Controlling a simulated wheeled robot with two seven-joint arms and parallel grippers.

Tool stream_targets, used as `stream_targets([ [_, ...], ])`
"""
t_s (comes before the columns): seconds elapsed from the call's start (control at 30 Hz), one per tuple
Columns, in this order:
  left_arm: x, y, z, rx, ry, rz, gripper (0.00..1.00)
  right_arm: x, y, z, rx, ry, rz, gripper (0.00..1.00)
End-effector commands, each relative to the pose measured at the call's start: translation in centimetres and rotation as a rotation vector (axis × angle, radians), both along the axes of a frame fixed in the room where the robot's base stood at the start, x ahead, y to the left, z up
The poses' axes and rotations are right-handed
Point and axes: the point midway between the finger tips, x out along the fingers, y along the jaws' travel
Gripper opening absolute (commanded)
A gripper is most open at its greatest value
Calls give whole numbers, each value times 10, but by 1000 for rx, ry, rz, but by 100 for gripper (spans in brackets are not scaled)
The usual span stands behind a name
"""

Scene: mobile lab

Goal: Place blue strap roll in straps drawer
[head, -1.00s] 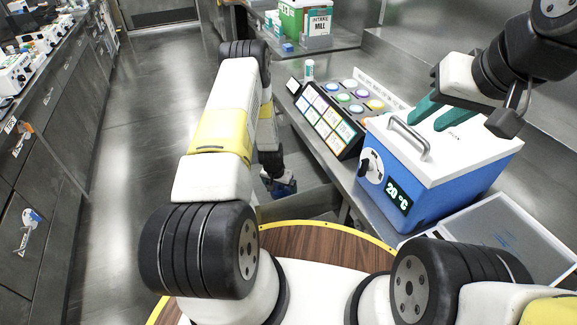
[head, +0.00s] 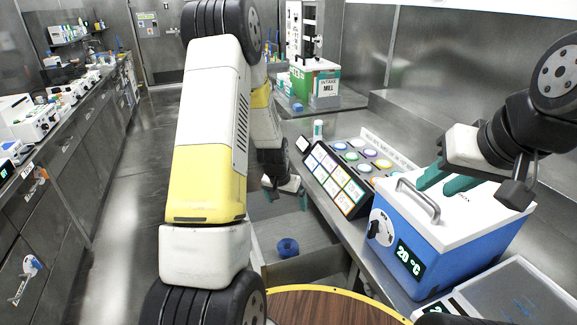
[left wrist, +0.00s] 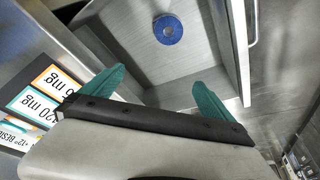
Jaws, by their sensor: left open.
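The blue strap roll (head: 288,247) lies inside an open grey drawer (head: 305,268) below the right-hand counter. The left wrist view shows the roll (left wrist: 168,30) flat on the drawer floor, apart from the drawer walls. My left gripper (head: 286,196) is above the drawer, open and empty, its teal fingers (left wrist: 155,92) spread and clear of the roll. My right gripper (head: 447,182) is over the white lid of the blue bath, its two teal fingers apart with nothing seen between them. Any label on the drawer is not visible.
The blue bath (head: 410,262) with a handle stands on the right counter, a clear tray (head: 520,295) in front of it. A rack of labelled cards and coloured discs (head: 345,180) stands behind it. The aisle floor (head: 120,200) at left is clear.

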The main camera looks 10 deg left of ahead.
Motion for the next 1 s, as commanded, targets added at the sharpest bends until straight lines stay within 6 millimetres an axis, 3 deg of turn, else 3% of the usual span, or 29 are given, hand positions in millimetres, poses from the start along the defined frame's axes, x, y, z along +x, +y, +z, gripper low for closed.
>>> stream_targets([
  [0.03,-2,-3,38,-8,-25,5,99,0,0,0,0,0,0,34],
  [0.2,-33,-14,136,-42,-67,28,99,0,0,0,0,0,0,34],
  [0.37,-81,-24,214,-75,-105,41,99,0,0,0,0,0,0,34],
  [0.5,-132,-32,266,-101,-140,49,99,0,0,0,0,0,0,34],
  [0.63,-185,-37,300,-126,-168,56,99,0,0,0,0,0,0,34],
  [0.8,-240,-42,321,-147,-196,61,99,0,0,0,0,0,0,34],
  [1.0,-269,-44,326,-159,-207,64,99,0,0,0,0,0,0,34],
])
